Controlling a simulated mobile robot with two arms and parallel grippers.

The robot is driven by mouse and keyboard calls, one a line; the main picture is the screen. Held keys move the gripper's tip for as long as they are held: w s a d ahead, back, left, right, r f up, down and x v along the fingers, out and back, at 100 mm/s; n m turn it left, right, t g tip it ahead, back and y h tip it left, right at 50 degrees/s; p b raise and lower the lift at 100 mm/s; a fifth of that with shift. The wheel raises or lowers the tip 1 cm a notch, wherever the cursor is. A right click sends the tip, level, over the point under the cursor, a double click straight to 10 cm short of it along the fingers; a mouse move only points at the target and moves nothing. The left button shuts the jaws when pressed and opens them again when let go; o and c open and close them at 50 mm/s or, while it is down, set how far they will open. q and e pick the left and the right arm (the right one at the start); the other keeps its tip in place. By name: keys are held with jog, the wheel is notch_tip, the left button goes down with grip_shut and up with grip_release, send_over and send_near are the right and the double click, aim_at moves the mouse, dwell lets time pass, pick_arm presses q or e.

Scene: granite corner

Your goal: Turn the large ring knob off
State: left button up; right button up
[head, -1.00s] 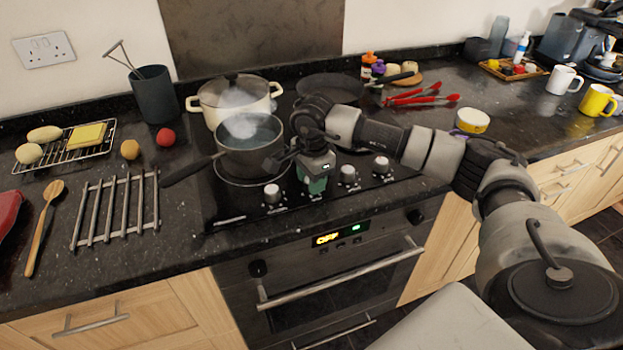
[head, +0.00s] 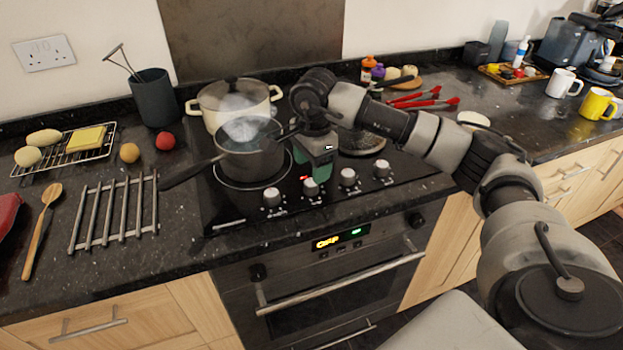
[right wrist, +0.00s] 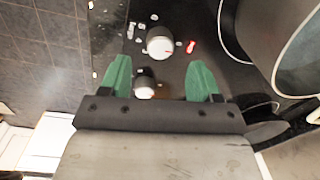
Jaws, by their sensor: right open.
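A row of pale round knobs runs along the front of the black hob (head: 232,213). One knob (head: 310,187) has a small red light beside it; this appears to be the knob (right wrist: 160,42) beside the red mark in the right wrist view. I cannot read which knob is labelled for the large ring. My right gripper (head: 311,164) is open and empty, with green fingers, above and behind that knob. In the right wrist view the gripper (right wrist: 158,64) points toward two knobs, apart from both. My left gripper is not in view.
A steaming grey saucepan (head: 252,160) stands just left of the right gripper, its handle pointing left. A cream pot (head: 215,105) is behind it. The oven handle (head: 340,283) runs below the counter edge. A metal rack (head: 112,212) lies left of the hob.

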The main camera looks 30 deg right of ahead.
notch_tip(320, 180, up, 5)
jog(key=shift+s+r, duration=0.1)
jog(key=shift+r, duration=0.1)
dwell(0.6)
